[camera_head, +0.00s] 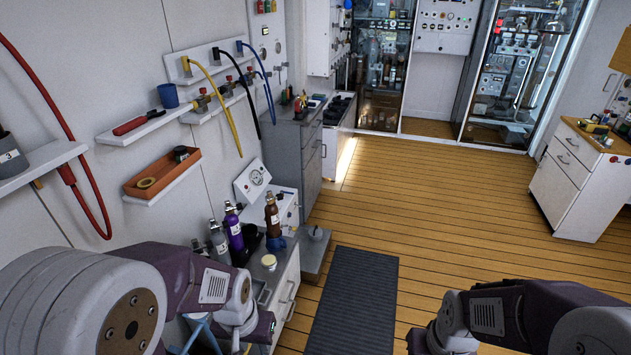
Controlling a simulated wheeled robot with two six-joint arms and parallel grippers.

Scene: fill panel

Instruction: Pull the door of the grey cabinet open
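The grey cabinet (286,157) stands against the left wall in the middle distance, its front turned to the right. Its front panels (312,166) look closed, and a small handle shows on the narrow visible front. My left arm comes in from the lower left, and my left gripper (262,328) is low in the picture, well nearer to me than the grey cabinet and not touching it. Its fingers cannot be made out, so I cannot tell if it is open. My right arm is at the lower right, and its gripper is out of view.
A white drawer cabinet with bottles (235,232) stands close by my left arm. A low grey block (317,250) is on the floor beside it. A dark mat (355,300) lies on the wood floor (450,210), which is clear. White drawers (560,190) stand at right.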

